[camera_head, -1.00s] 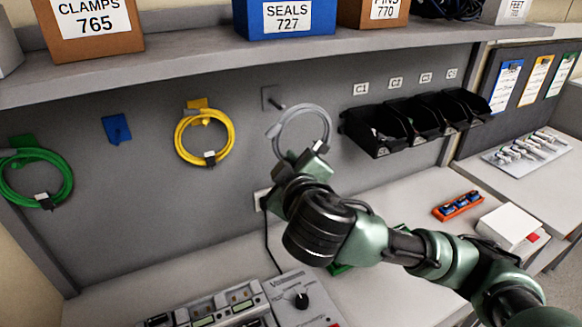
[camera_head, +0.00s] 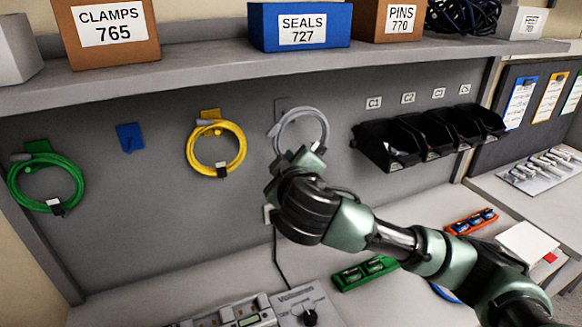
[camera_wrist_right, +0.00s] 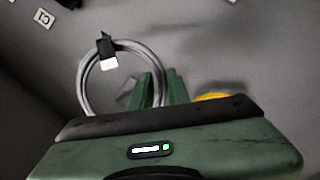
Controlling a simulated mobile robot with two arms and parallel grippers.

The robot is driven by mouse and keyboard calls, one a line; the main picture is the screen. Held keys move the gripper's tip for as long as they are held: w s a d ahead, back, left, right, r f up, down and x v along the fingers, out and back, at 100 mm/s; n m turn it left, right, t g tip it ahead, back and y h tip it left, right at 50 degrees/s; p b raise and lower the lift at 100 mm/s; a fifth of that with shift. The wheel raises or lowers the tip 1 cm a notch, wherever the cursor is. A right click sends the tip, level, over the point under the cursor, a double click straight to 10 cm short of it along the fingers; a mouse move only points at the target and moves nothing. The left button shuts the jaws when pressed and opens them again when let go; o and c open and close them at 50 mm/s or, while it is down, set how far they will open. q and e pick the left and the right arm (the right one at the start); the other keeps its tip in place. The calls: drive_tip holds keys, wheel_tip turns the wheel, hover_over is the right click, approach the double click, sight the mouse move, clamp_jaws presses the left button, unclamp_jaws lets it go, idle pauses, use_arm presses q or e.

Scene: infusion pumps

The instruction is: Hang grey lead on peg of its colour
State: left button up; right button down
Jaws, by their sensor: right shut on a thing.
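The grey lead (camera_head: 323,118) is a coiled loop with a dark and white plug, upright near the back panel. My right gripper (camera_head: 300,158) is shut on the loop's lower part. In the right wrist view the grey lead (camera_wrist_right: 84,86) stands by the green fingers (camera_wrist_right: 160,90). The grey peg's plate (camera_head: 280,104) shows behind the loop's upper left. I cannot tell whether the loop is around the peg; the peg itself is mostly hidden. My left gripper is not in view.
The yellow lead (camera_head: 239,150) and green lead (camera_head: 75,180) hang on the panel, with an empty blue peg (camera_head: 130,137) between. Black bins (camera_head: 385,150) are to the right. A shelf (camera_head: 200,70) juts out above. A green tray (camera_head: 365,274) lies on the bench below.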

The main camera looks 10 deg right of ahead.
drive_tip(key=w+a+f+b, duration=0.1)
drive_tip(key=w+f+b, duration=0.1)
drive_tip(key=w, duration=0.5)
drive_tip(key=shift+a, duration=0.15)
idle(0.7)
drive_tip(key=shift+f, duration=0.1)
drive_tip(key=c, duration=1.3)
unclamp_jaws()
drive_tip(key=shift+s, duration=0.1)
